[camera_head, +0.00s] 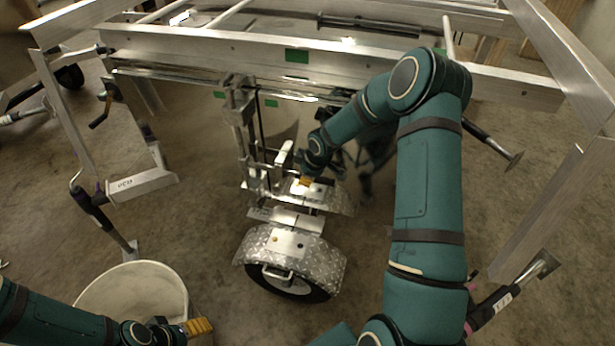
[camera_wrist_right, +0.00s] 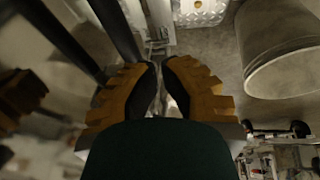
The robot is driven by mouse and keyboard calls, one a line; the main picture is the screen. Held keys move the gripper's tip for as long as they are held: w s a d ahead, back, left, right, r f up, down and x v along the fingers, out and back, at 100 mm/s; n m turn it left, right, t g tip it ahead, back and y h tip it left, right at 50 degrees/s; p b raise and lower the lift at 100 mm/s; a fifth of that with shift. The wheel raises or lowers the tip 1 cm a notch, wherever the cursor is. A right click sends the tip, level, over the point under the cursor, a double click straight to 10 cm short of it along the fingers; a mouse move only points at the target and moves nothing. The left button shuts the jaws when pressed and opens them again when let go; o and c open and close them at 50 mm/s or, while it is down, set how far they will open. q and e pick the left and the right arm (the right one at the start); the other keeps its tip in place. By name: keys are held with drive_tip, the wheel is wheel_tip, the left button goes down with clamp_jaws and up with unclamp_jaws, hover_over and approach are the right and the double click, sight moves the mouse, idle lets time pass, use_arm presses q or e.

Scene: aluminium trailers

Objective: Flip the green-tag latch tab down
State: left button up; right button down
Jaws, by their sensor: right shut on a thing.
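Green tags mark the aluminium trailer frame: a large one (camera_head: 297,56) on the upper beam, and smaller ones below it (camera_head: 271,103) and to the left (camera_head: 219,95). My right gripper (camera_head: 305,181) is at the metal latch assembly (camera_head: 252,183) above the wheel fender. In the right wrist view its orange fingers (camera_wrist_right: 163,78) are nearly together, shut on a thin metal part, the latch tab, mostly hidden between them. Which way the tab points cannot be told. My left gripper (camera_head: 200,327) is low at the left, away from the trailer; its finger gap is not clear.
A diamond-plate fender (camera_head: 305,259) with a wheel (camera_head: 285,285) stands below the latch. A white bucket (camera_head: 135,285) is at lower left; it also shows in the right wrist view (camera_wrist_right: 280,45). Frame legs and jacks stand on both sides. Some concrete floor is clear.

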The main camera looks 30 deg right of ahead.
drive_tip(key=s+d+r+p, duration=0.1)
drive_tip(key=s+d, duration=0.4)
drive_tip(key=s, duration=0.3)
drive_tip(key=shift+r, duration=0.25)
drive_tip(key=s+a+f+m+g+y, duration=0.1)
drive_tip(key=s+a+f+m+y, duration=0.15)
drive_tip(key=a, duration=0.85)
drive_tip(key=s+a+f+m+y, duration=0.1)
drive_tip(key=s+a+f+m, duration=0.15)
drive_tip(key=a, duration=0.85)
drive_tip(key=s+a+m+g, duration=0.1)
drive_tip(key=s+a+m, duration=0.3)
drive_tip(key=s+a, duration=0.5)
drive_tip(key=shift+s+a+f+m, duration=0.15)
drive_tip(key=shift+s+f+m, duration=0.15)
drive_tip(key=shift+s, duration=0.55)
